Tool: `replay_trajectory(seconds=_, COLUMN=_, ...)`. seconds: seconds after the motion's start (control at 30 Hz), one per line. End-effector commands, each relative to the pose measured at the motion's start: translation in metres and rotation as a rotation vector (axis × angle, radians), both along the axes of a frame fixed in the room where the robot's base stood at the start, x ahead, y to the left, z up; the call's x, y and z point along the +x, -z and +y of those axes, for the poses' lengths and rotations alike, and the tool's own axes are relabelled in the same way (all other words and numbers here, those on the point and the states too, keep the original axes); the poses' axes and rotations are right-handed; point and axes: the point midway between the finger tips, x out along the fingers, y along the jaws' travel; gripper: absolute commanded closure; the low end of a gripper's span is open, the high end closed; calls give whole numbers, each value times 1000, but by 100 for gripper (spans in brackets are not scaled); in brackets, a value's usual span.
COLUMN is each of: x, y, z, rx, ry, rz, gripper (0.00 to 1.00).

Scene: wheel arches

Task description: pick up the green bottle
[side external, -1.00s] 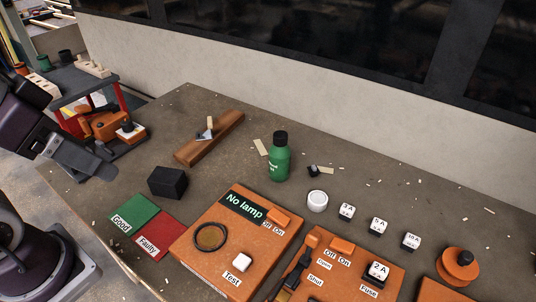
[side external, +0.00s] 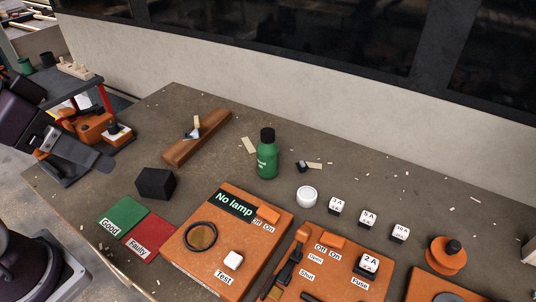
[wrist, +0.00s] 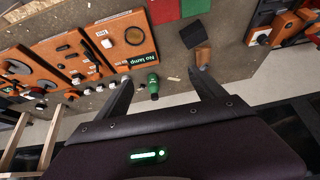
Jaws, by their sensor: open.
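In the wrist view the green bottle (wrist: 153,86) shows between the two dark fingers. My gripper (wrist: 158,82) is open and empty, its fingers spread wide apart. In the side view my gripper (side external: 98,160) is at the left edge of the table, well to the left of the bottle and not touching it.
A wooden bar (side external: 197,140) with a small plane-like piece and a black block (side external: 155,184) lie left of the bottle. The orange "No lamp" box (side external: 215,245) is in front. A white round cap (side external: 307,196) and fuse cubes (side external: 368,219) stand to the right. Wood chips are scattered around.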

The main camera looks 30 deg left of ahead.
Motion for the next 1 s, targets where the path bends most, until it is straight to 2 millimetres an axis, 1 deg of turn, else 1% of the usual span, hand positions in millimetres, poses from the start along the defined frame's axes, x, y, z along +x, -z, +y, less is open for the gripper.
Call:
replay_trajectory(seconds=0.03, x=25, y=2, z=2, rx=14, ry=6, rz=-12, gripper=21)
replay_trajectory(seconds=0.07, x=46, y=3, z=3, rx=23, ry=13, rz=-31, gripper=21)
replay_trajectory(seconds=0.1, x=78, y=7, z=5, rx=41, ry=28, rz=-64, gripper=21)
replay_trajectory(seconds=0.13, x=104, y=11, z=6, rx=51, ry=42, rz=-91, gripper=21)
replay_trajectory(seconds=0.17, x=129, y=18, z=6, rx=62, ry=57, rz=-120, gripper=21)
replay_trajectory(seconds=0.2, x=161, y=27, z=5, rx=72, ry=81, rz=-160, gripper=21)
replay_trajectory(seconds=0.23, x=184, y=37, z=3, rx=78, ry=100, rz=-189, gripper=21)
replay_trajectory(seconds=0.27, x=205, y=47, z=1, rx=81, ry=120, rz=-220, gripper=21)
replay_trajectory(seconds=0.3, x=231, y=64, z=-3, rx=81, ry=148, rz=-259, gripper=21)
replay_trajectory(seconds=0.37, x=266, y=91, z=-11, rx=72, ry=188, rz=-320, gripper=21)
replay_trajectory(seconds=0.4, x=284, y=112, z=-18, rx=60, ry=214, rz=-359, gripper=21)
replay_trajectory(seconds=0.43, x=296, y=128, z=-23, rx=49, ry=233, rz=-390, gripper=21)
replay_trajectory(seconds=0.47, x=305, y=145, z=-28, rx=34, ry=249, rz=-419, gripper=21)
replay_trajectory(seconds=0.5, x=315, y=165, z=-35, rx=13, ry=270, rz=-460, gripper=21)
replay_trajectory(seconds=0.53, x=319, y=180, z=-40, rx=-4, ry=281, rz=-486, gripper=21)
replay_trajectory(seconds=0.6, x=324, y=210, z=-50, rx=-43, ry=300, rz=-546, gripper=21)
replay_trajectory(seconds=0.7, x=322, y=237, z=-59, rx=-88, ry=309, rz=-610, gripper=21)
replay_trajectory(seconds=0.8, x=320, y=249, z=-63, rx=-111, ry=309, rz=-644, gripper=21)
replay_trajectory(seconds=0.87, x=323, y=252, z=-65, rx=-116, ry=309, rz=-655, gripper=21)
replay_trajectory(seconds=1.0, x=340, y=258, z=-70, rx=-116, ry=311, rz=-658, gripper=21)
